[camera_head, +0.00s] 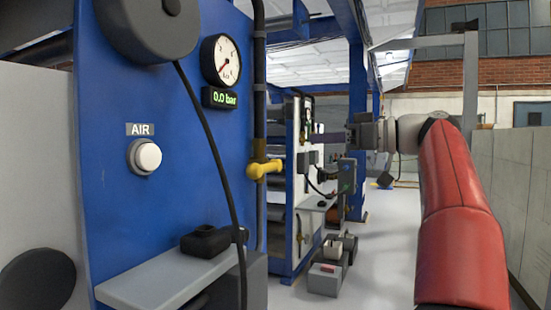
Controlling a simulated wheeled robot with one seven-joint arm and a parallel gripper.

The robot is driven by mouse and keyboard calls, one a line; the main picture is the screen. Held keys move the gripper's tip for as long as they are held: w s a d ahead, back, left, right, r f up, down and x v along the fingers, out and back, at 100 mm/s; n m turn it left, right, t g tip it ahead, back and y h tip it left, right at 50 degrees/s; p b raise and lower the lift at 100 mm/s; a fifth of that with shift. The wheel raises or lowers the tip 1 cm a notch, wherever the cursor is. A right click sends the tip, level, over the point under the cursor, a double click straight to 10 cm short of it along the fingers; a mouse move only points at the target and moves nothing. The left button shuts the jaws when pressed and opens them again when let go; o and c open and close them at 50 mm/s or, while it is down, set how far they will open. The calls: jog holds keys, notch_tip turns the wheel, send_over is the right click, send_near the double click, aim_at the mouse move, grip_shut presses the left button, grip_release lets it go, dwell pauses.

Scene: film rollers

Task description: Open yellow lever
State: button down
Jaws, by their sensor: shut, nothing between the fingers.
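The yellow lever (264,169) sits on a dark vertical pipe (259,90) at the right edge of the blue panel, left of the picture's middle. Its handle lies roughly level. My gripper (328,139) is at the end of my red arm, which comes in from the right. It points left, is shut and empty, and is small and dark against the machinery behind. It appears to the right of the lever and a little higher, apart from it.
The blue panel (120,220) carries a round gauge (221,60), a "0.0 bar" display (219,98) and a white AIR button (146,157). A grey shelf (165,280) juts out below, and a black cable hangs across the panel. Open floor (385,245) lies right of the machines.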

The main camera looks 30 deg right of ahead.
jog(key=p, duration=0.2)
send_over(266, 168)
jog(key=v, duration=0.4)
jog(key=f, duration=0.1)
jog(key=w+f+b, duration=0.1)
jog(key=f, duration=0.1)
jog(key=a+f, duration=0.1)
jog(key=shift+w+a+f, duration=0.1)
jog(key=shift+w+f, duration=0.05)
jog(key=shift+f, duration=0.2)
jog(key=shift+f+b, duration=0.15)
jog(key=shift+b, duration=0.2)
